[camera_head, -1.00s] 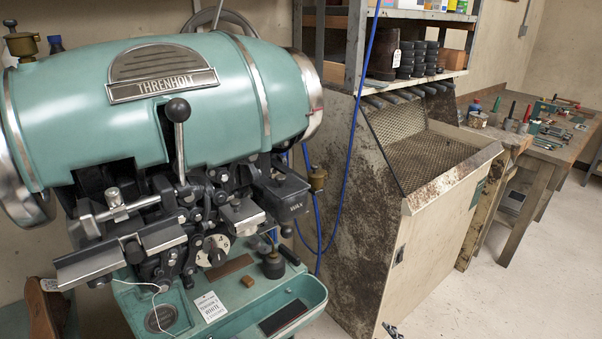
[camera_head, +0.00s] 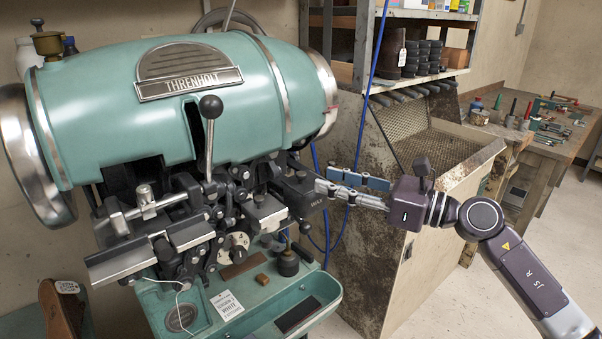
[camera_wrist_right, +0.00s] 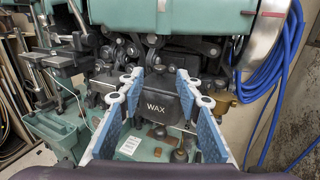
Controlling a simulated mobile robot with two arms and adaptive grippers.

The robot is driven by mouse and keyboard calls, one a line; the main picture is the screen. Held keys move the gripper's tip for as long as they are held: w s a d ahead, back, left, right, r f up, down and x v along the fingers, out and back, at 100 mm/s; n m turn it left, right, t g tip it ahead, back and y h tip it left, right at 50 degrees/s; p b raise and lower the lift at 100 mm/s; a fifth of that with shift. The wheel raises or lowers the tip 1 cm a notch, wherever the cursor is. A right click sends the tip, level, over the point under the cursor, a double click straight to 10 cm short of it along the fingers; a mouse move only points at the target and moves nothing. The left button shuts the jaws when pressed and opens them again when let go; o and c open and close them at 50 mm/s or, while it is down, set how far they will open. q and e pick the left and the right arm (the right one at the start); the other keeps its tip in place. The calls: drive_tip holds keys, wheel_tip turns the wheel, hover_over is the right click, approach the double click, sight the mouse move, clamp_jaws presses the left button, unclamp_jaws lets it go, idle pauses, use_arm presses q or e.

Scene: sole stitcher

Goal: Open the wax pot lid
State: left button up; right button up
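The wax pot (camera_head: 301,194) is a dark grey box marked WAX on the right side of the green stitcher (camera_head: 175,100). Its top looks covered by a flat dark lid, which appears shut. In the right wrist view the pot (camera_wrist_right: 157,106) faces me, between and beyond the finger lines. My right gripper (camera_head: 326,181) comes in from the right, its fingertips close to the pot's right side. Its blue-padded fingers (camera_wrist_right: 153,76) are spread apart with nothing held. I cannot tell whether the tips touch the pot. My left gripper is not in view.
A black-knobbed lever (camera_head: 210,125) stands left of the pot. Below lies a green tray (camera_head: 330,290) with a dark small pot (camera_head: 288,263) and a card. Blue hose (camera_wrist_right: 283,70) hangs right of the pot. A stained bench (camera_head: 365,240) with mesh stands behind my right arm.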

sight(301, 172)
drive_tip(key=p+x, duration=0.3)
drive_tip(key=x, duration=0.4)
drive_tip(key=shift+w+a, duration=0.1)
drive_tip(key=shift+a, duration=0.15)
drive_tip(key=shift+c, duration=0.4)
clamp_jaws()
